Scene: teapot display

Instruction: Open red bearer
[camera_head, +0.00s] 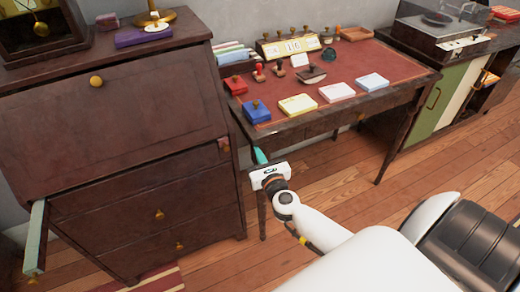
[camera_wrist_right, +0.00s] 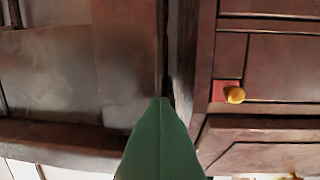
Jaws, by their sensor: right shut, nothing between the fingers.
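The red bearer (camera_head: 223,144) sits at the upper right corner of the dark wooden bureau, below the closed sloping lid. Its red front (camera_wrist_right: 222,91) with a yellow knob (camera_wrist_right: 235,95) shows in the right wrist view and looks level with the wood around it. My right gripper (camera_head: 260,156) is shut and empty, to the right of the bureau and apart from the bearer, near the writing table's front left leg. Its green fingers (camera_wrist_right: 163,105) fill the lower middle of the wrist view. My left gripper is not in view.
A pale green bearer (camera_head: 36,238) sticks out at the bureau's left side. The writing table (camera_head: 405,70) stands close on the right, with colored boxes and stamps on top. Free wooden floor (camera_head: 335,170) lies in front of the table.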

